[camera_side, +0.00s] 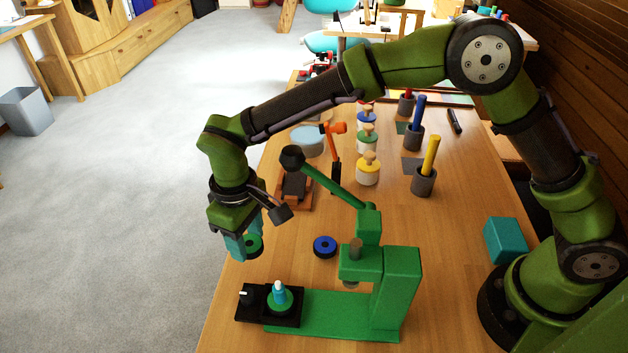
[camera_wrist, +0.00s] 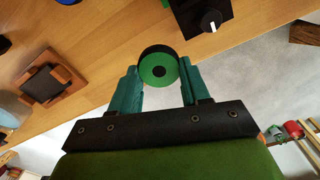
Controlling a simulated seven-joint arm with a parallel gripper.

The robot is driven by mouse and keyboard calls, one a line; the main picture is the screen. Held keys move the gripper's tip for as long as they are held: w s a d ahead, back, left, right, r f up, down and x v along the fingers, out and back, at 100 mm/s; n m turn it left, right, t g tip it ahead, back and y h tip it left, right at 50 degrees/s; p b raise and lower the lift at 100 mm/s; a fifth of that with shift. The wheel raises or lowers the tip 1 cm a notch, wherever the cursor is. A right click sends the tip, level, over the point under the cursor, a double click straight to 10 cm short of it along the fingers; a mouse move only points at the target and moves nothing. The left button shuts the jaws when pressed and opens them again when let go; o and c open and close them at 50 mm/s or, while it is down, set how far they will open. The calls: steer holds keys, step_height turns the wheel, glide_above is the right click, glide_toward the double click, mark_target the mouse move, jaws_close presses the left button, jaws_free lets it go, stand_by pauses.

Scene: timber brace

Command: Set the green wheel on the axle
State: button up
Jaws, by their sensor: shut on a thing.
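The green wheel (camera_side: 252,245) has a black tread and a dark hub. My gripper (camera_side: 244,248) is shut on it and holds it off the table near the left edge. In the wrist view the wheel (camera_wrist: 158,66) sits between the two teal fingertips of my gripper (camera_wrist: 160,74), its green face towards the camera. An upright light blue peg with a white tip (camera_side: 279,290), which looks like the axle, stands on a green round base on a black plate (camera_side: 252,308). The wheel is apart from the peg, above and to its left in the side view.
A green press (camera_side: 392,290) with a long lever stands right of the peg. A blue wheel (camera_side: 325,246) lies on the table behind the peg. A brown wooden stand (camera_side: 294,190), several pegged pieces and cups with coloured rods stand farther back. A teal box (camera_side: 505,240) is at right.

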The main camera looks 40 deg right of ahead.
steer(key=s+a, duration=0.8)
step_height(320, 180, up, 8)
glide_above(276, 285)
steer(key=shift+w+d+r+m, duration=0.1)
steer(key=shift+w+m, duration=0.1)
steer(key=shift+m, duration=0.2)
steer(key=shift+f, duration=3.5)
steer(key=o, duration=1.1)
